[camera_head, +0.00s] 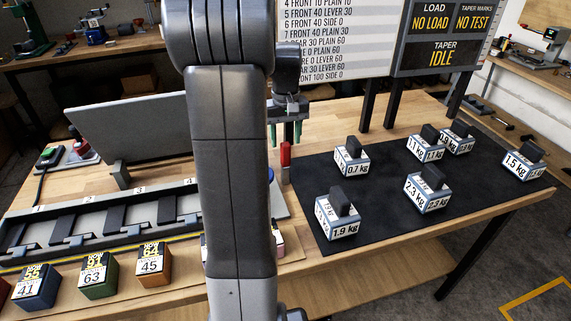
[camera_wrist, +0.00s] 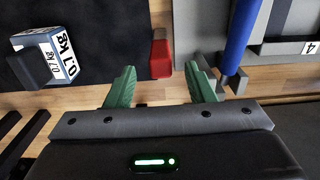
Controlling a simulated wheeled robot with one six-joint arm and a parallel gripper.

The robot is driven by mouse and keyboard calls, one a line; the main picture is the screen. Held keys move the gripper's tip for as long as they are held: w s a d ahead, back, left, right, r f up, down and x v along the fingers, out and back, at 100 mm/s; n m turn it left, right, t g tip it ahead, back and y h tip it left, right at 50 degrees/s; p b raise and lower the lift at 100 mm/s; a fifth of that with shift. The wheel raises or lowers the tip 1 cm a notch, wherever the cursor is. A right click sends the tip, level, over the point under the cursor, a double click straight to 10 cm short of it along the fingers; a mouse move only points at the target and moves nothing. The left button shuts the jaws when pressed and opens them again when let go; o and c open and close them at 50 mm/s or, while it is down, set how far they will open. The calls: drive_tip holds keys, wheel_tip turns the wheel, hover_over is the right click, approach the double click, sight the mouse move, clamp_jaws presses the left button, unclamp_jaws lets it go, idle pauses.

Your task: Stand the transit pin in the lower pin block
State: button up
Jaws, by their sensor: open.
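A red upright piece (camera_head: 285,154), which looks like the transit pin, stands on the bench at the left edge of the black mat. It also shows in the wrist view (camera_wrist: 161,60), beyond and between my fingertips. My gripper (camera_head: 285,138) is open, its green fingers pointing down just above the red piece. In the wrist view my gripper (camera_wrist: 160,72) has nothing between its fingers. A grey part shows below the red one in the head view; I cannot tell whether it is a pin block. The lower pin block is not clearly identifiable, and my arm hides part of the bench.
Several labelled weights, among them a 0.7 kg one (camera_head: 352,157), stand on the black mat (camera_head: 395,210). A blue cylinder (camera_wrist: 241,38) is close right of my fingers in the wrist view. A slotted grey rack (camera_head: 100,222) and coloured blocks (camera_head: 98,275) lie left.

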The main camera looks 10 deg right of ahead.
sight(286, 144)
drive_tip(key=shift+f, duration=2.7)
clamp_jaws()
